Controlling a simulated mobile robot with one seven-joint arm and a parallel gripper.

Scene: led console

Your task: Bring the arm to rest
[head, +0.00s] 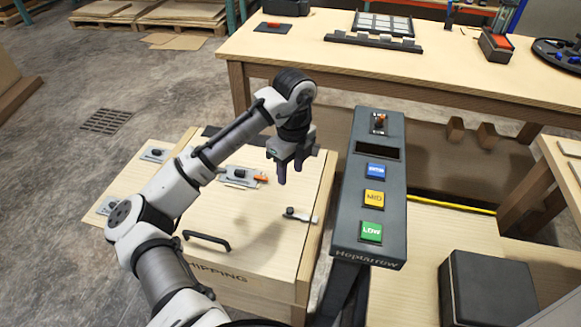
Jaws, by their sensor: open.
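My gripper (290,172) is in the head view, pointing down with its fingers apart and nothing between them. It hangs over the right part of a wooden crate (215,268) marked SHIPPING, left of the console. My white and grey arm reaches up from the bottom of the picture and bends over at the top. The dark console (345,215) stands upright beside the crate. It carries a blue button (375,170), a yellow MID button (374,198) and a green LOW button (371,232). Above them are a dark display (378,151) and a small red-tipped switch (380,122).
The crate lid has latches (240,176) and a black handle (207,240). A long wooden workbench (430,70) with trays and devices stands behind. A black box (487,290) sits at the lower right. Grey floor (60,150) is open at the left.

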